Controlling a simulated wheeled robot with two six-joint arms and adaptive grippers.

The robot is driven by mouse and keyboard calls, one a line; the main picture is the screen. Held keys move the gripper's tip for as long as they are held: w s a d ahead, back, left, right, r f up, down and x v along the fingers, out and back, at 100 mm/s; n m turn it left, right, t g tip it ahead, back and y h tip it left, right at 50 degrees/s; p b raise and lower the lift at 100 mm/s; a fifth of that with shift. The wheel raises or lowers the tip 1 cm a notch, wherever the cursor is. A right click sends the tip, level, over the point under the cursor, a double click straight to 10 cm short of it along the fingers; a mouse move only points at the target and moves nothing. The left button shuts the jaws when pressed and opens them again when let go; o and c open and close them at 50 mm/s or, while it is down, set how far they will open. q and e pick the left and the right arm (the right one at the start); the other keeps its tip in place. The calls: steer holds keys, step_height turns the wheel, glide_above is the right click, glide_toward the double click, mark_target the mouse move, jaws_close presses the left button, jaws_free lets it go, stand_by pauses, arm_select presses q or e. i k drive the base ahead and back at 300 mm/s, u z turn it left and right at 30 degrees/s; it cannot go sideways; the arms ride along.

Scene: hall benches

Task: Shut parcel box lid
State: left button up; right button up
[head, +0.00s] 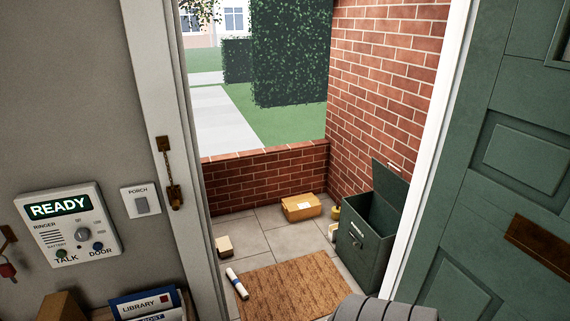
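The dark green parcel box (362,255) stands on the porch floor against the brick wall, just outside the doorway on the right. Its lid (391,190) is open, tilted up and back towards the wall. The dark inside of the box shows from above, and I see nothing in it. The white door frame hides part of the box's right side. Neither of my grippers is in view.
A doormat (292,287) lies before the box, with a rolled paper (237,284) at its left. A parcel (301,207) and a small box (224,246) sit on the tiles. The green door (490,190) stands open at right. An intercom (68,225) is on the left wall.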

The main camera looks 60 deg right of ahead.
mark_target(392, 186)
steer(key=z, duration=2.6)
steer(key=i, duration=1.4)
steer(key=z, duration=0.5)
steer(key=i, duration=1.45)
steer(key=z, duration=0.65)
